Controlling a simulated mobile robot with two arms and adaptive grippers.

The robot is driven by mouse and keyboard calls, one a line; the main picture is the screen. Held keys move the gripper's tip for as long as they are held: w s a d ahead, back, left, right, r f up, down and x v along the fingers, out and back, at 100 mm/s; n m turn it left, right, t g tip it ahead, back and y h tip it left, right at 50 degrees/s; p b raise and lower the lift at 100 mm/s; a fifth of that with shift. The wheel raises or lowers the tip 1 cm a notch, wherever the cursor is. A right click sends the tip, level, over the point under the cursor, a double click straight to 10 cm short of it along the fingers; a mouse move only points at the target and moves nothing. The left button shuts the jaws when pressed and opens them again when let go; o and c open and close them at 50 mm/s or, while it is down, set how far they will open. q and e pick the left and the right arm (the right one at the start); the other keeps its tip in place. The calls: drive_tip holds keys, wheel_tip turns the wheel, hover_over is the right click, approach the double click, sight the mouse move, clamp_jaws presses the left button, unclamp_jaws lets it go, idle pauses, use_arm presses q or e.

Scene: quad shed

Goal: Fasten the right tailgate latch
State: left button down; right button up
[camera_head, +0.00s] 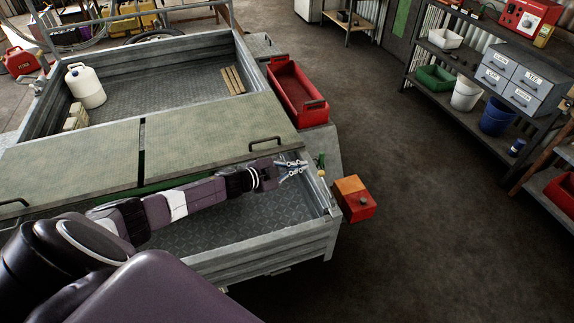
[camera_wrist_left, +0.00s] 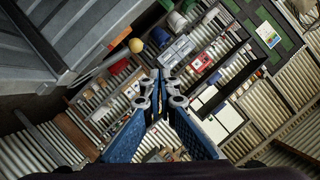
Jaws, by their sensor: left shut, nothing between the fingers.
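The trailer's tailgate (camera_head: 275,252) is the ridged grey panel at the near end, and it looks upright. Near its right corner, a small lever with a yellow knob (camera_head: 321,174) stands by the right side wall, probably the right latch. The yellow knob (camera_wrist_left: 136,45) also shows on a thin rod in the left wrist view, left of the fingers. My left gripper (camera_head: 303,164) is shut and empty, just left of the lever and apart from it. Its blue fingers (camera_wrist_left: 162,92) meet at the tips in the wrist view. Whether the latch is engaged cannot be told. My right gripper is not in view.
An orange-red lamp box (camera_head: 355,199) sticks out at the trailer's right corner. Greenish lid panels (camera_head: 205,135) with a black handle (camera_head: 265,142) cover the bed's middle. A red tray (camera_head: 298,92) sits at the right side. Open floor (camera_head: 430,200) lies to the right.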

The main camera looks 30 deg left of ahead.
use_arm(q)
drive_tip(key=v, duration=0.5)
drive_tip(key=shift+w+a+r, duration=0.2)
drive_tip(key=shift+w+a, duration=0.05)
drive_tip(key=shift+a, duration=0.15)
